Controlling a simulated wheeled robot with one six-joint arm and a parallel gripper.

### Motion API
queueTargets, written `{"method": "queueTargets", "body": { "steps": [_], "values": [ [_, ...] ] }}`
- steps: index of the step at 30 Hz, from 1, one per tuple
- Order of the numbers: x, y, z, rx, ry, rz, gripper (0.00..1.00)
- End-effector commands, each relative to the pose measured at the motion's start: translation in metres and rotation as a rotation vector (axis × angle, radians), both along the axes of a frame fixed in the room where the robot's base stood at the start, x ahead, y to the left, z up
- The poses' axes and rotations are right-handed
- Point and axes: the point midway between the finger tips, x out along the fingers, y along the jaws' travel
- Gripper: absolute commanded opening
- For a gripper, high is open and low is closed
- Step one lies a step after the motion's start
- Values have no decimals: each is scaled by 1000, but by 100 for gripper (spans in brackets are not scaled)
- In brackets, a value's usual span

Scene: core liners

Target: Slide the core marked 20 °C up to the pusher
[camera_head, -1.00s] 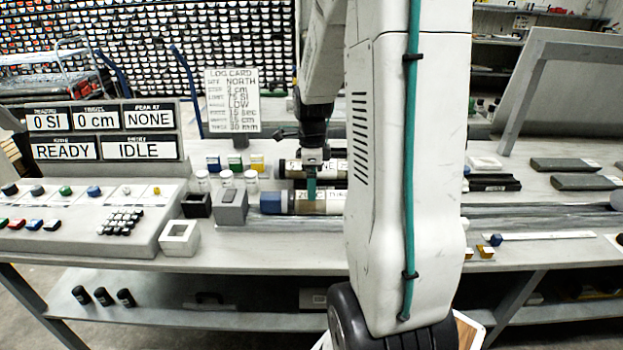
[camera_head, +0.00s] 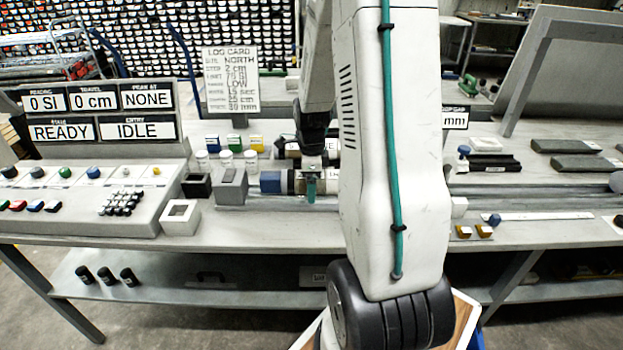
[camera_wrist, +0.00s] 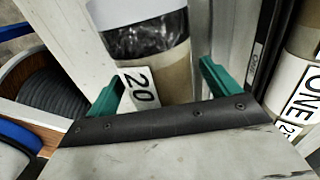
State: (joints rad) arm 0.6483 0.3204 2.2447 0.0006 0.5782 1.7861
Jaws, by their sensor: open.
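The core marked 20 (camera_wrist: 170,74) is a tan cylinder with a dark band and a white band in the wrist view. It lies between the two green fingers of my gripper (camera_wrist: 159,88), which is open, with a visible gap beside the right finger. In the head view the core (camera_head: 291,183) lies along the front rail, with a blue piece (camera_head: 270,182) at its left end. My gripper (camera_head: 311,188) is down at the core there. My arm hides the core's right part. I cannot tell for sure which part is the pusher.
A grey block (camera_head: 231,187) stands just left of the blue piece. Another core with a label ending in ONE (camera_wrist: 302,92) lies alongside. Small jars (camera_head: 227,160) and a log card (camera_head: 230,80) stand behind. A white block (camera_head: 459,206) sits right of my arm.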

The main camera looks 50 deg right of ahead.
Motion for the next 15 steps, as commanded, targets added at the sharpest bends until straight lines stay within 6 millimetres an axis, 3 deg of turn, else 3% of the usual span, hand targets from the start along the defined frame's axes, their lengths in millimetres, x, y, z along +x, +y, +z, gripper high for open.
{"method": "queueTargets", "body": {
  "steps": [2, 3, 12, 15],
  "values": [
    [0, 0, 0, 0, 0, 0, 88],
    [0, 0, 0, 0, 0, 0, 82],
    [0, 0, 0, 0, 0, 0, 0],
    [0, 0, 0, 0, 0, 0, 0]
  ]
}}
